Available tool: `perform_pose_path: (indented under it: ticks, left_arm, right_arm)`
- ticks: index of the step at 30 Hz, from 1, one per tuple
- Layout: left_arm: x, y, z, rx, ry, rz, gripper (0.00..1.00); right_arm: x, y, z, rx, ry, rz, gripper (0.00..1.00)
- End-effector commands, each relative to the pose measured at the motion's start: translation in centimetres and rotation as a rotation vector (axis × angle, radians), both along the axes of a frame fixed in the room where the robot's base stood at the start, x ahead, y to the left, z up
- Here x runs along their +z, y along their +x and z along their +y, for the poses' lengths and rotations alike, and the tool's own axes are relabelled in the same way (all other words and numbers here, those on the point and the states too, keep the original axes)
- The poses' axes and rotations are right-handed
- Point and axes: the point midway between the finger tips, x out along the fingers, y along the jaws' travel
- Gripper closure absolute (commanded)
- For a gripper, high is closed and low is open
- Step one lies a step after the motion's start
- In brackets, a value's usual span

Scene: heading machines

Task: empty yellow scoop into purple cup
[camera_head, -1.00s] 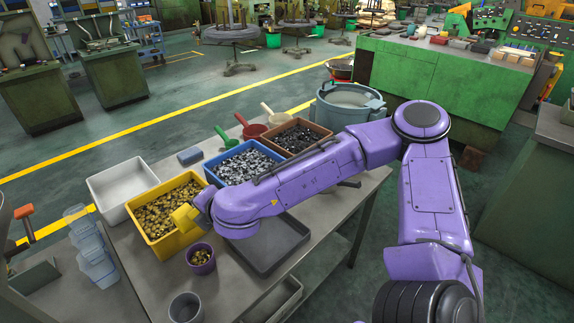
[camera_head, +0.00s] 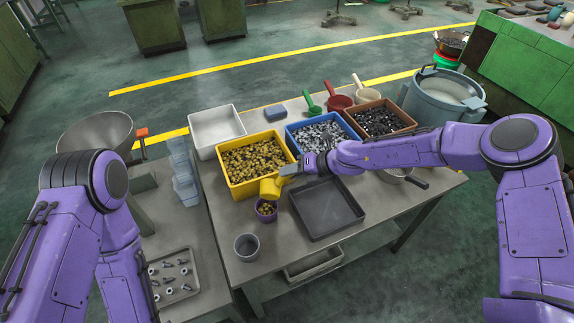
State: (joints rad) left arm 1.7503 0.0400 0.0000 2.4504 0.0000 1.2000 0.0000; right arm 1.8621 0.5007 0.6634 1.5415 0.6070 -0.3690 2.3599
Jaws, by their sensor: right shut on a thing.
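The yellow scoop (camera_head: 271,187) is held by my right gripper (camera_head: 290,170), which reaches in from the right with its jaws largely hidden. The scoop is tilted, close above the purple cup (camera_head: 266,211). The purple cup stands upright on the table in front of the yellow bin and has brass-coloured pieces in it. The inside of the scoop cannot be made out. The yellow bin (camera_head: 237,186) behind is full of brass-coloured pieces. My left arm shows at the left, but its gripper is not in view.
A grey cup (camera_head: 247,247) stands in front of the purple cup, and a dark empty tray (camera_head: 326,233) lies to the right. Blue (camera_head: 300,152) and brown (camera_head: 372,142) bins, a white bin (camera_head: 216,126) and more scoops stand behind. A side table at left holds a parts tray (camera_head: 178,292).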

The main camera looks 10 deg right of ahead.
Motion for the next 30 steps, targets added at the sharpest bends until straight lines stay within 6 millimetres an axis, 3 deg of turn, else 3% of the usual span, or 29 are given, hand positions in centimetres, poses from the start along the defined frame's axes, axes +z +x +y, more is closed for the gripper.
perform_pose_path:
  ticks: [1, 4, 12, 18, 30]
  left_arm:
    - [1.6, 0.0, 0.0, 0.0, 0.0, 0.0, 0.57]
    - [2.4, 0.0, 0.0, 0.0, 0.0, 0.0, 0.57]
    - [1.7, 0.0, 0.0, 0.0, 0.0, 0.0, 0.57]
    - [-2.8, 0.0, 0.0, 0.0, 0.0, 0.0, 0.57]
    - [-10.4, 0.0, 0.0, 0.0, 0.0, 0.0, 0.57]
  right_arm:
    - [0.6, -0.5, 0.7, 0.099, 0.001, -0.01, 1.0]
    - [0.3, -1.6, 1.5, 0.255, 0.01, -0.027, 1.0]
    - [-0.1, -3.3, 1.7, 0.361, 0.025, -0.126, 1.0]
    - [-0.6, -4.9, 1.4, 0.358, 0.022, -0.329, 1.0]
    - [-0.8, -6.7, 1.2, 0.356, 0.014, -0.575, 1.0]
